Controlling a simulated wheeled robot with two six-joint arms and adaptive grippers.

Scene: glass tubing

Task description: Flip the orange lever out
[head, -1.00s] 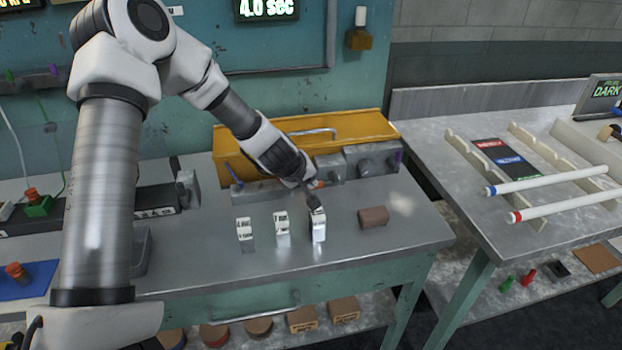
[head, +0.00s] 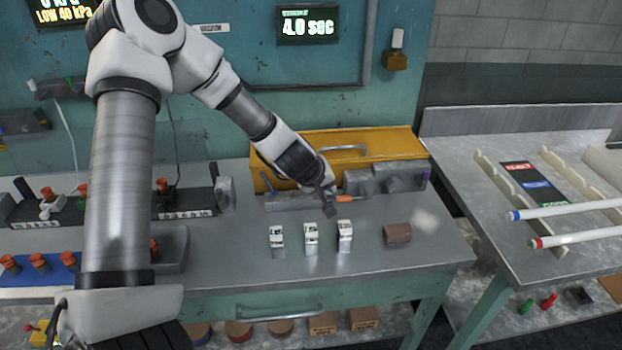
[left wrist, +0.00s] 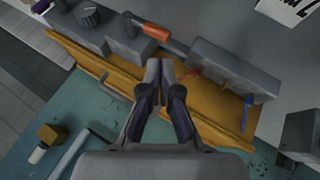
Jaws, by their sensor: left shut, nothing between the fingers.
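The orange lever (head: 345,198) lies along the front of a grey fixture (head: 385,180) at the back of the bench. In the left wrist view its orange handle (left wrist: 165,38) sits between grey blocks, just beyond my fingertips. My left gripper (head: 330,207) is shut and empty, just left of the lever in the head view. In the left wrist view my closed fingers (left wrist: 160,70) point toward the handle, with a small gap seeming to remain. Contact cannot be told for certain. My right gripper is not in view.
A yellow case (head: 390,144) stands behind the fixture. Three small white-topped blocks (head: 310,238) and a brown block (head: 397,233) stand in front. The bench front is otherwise clear. White tubes (head: 570,211) lie on a rack at the right.

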